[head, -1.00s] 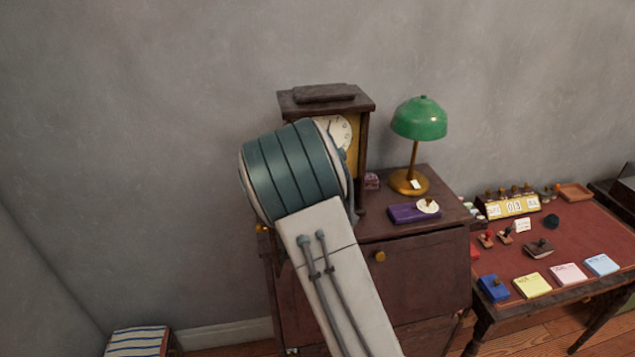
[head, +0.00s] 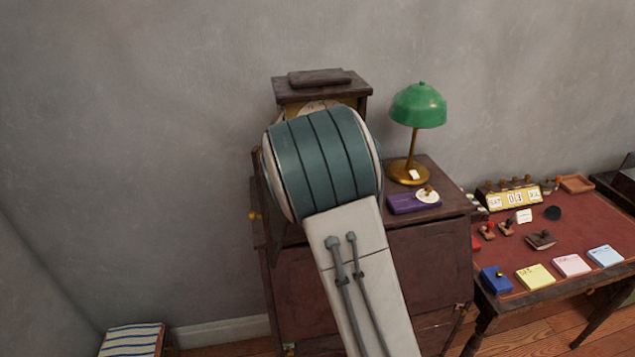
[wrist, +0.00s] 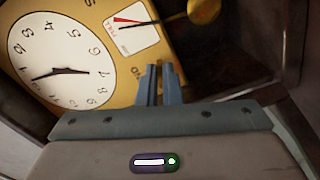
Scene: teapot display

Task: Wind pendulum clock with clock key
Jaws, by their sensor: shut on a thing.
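The pendulum clock (head: 322,93) stands on the dark wooden cabinet, its front mostly hidden behind my arm in the head view. In the wrist view its white dial (wrist: 62,55) is at the left on a gold front plate. A small gauge with a red mark and the round brass pendulum bob (wrist: 205,11) show at the top. My gripper (wrist: 160,72) is nearly closed, with its fingertips at the edge of the gold plate beside the dial. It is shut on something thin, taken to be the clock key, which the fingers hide. I cannot tell whether it touches the clock.
A green lamp (head: 418,106) and a purple box (head: 402,205) with a white disc stand on the cabinet (head: 425,255), right of the clock. A desk (head: 570,235) with stamps, note pads and a calendar is further right. Open wall lies left of the clock.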

